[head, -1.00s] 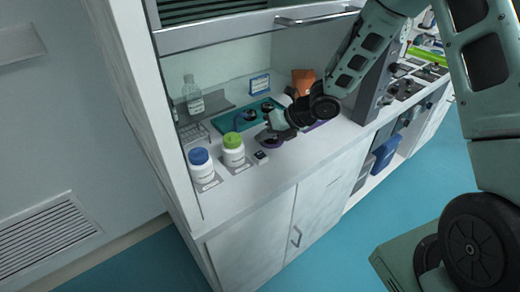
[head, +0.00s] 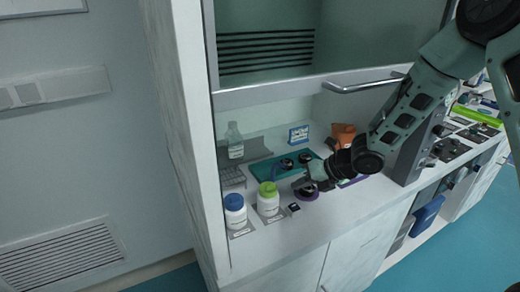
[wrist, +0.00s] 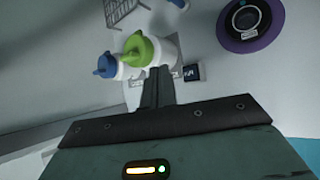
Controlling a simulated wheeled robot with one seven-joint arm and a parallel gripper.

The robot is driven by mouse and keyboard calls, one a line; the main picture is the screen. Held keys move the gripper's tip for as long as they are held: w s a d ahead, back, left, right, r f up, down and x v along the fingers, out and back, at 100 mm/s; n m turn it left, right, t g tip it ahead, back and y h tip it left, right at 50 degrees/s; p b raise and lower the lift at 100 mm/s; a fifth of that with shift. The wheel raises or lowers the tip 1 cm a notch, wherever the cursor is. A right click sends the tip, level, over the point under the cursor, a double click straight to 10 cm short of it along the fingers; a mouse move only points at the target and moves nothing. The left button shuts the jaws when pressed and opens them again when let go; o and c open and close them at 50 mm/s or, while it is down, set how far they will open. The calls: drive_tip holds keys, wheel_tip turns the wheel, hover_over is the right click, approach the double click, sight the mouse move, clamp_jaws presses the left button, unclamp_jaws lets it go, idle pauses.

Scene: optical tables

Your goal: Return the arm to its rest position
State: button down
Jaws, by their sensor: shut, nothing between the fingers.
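My arm reaches in from the right in the head view and bends down over the bench inside the hooded cabinet. Beyond the fingertips are a green-capped white bottle (wrist: 150,50) and a blue-capped white bottle (wrist: 107,66). The purple disc (wrist: 250,38) is off to the right of the fingers.
The blue-capped bottle (head: 235,213) and green-capped bottle (head: 268,200) stand at the bench's left front. A small dark device (head: 293,207) lies beside them. Behind are a teal tray (head: 262,168), a clear bottle (head: 235,143) and a wire rack (head: 232,178). The sash handle (head: 365,86) crosses above.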

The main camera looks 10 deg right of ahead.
drive_tip(key=shift+s+a+r+m, duration=0.1)
drive_tip(key=shift+a+r+m, duration=0.2)
drive_tip(key=shift+m, duration=0.1)
drive_tip(key=s+a+r+m+g+h, duration=0.1)
drive_tip(key=s+a+r+m+h, duration=0.25)
drive_tip(key=s+m, duration=0.3)
drive_tip(key=s+a+r+m+h, duration=0.2)
drive_tip(key=s+r+m, duration=0.25)
drive_tip(key=m, duration=0.35)
drive_tip(key=s+r+m+g, duration=0.2)
drive_tip(key=s+m, duration=0.5)
drive_tip(key=s, duration=0.3)
drive_tip(key=s+a+r+m+g+h, duration=0.1)
drive_tip(key=s+r+m+g, duration=0.1)
drive_tip(key=s+m, duration=0.6)
drive_tip(key=s, duration=0.3)
drive_tip(key=shift+s+r, duration=0.3)
drive_tip(key=shift+r, duration=0.1)
